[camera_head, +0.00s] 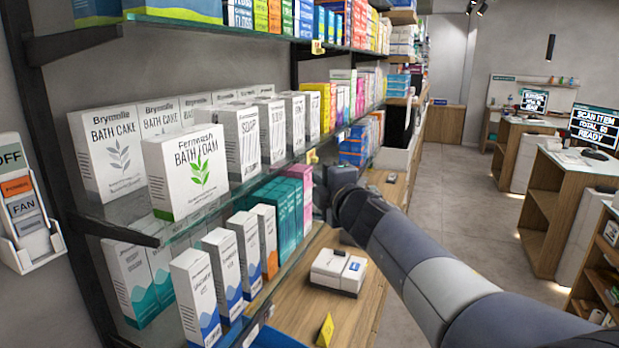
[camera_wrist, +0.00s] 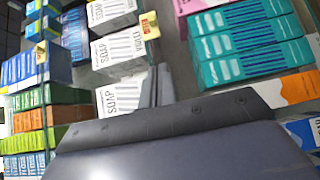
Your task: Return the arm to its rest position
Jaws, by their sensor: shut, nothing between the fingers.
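My arm reaches from the lower right of the head view to the glass shelves on the left. Its wrist end is beside the shelf edge, near pink boxes (camera_head: 303,178) and teal boxes (camera_head: 287,205). My gripper (camera_wrist: 155,84) shows in the wrist view with its two dark fingers together and nothing between them. White soap boxes (camera_wrist: 122,47) lie just beyond the fingertips in that view. Whether the fingers touch a box cannot be told. In the head view the fingers are mostly hidden by the wrist.
The shelves hold several rows of boxes, including a white bath foam box (camera_head: 187,172). A wooden counter (camera_head: 300,310) below carries a small white device (camera_head: 338,270) and a yellow sign (camera_head: 325,330). Open grey floor (camera_head: 450,190) lies right of it, before the checkout desks (camera_head: 548,190).

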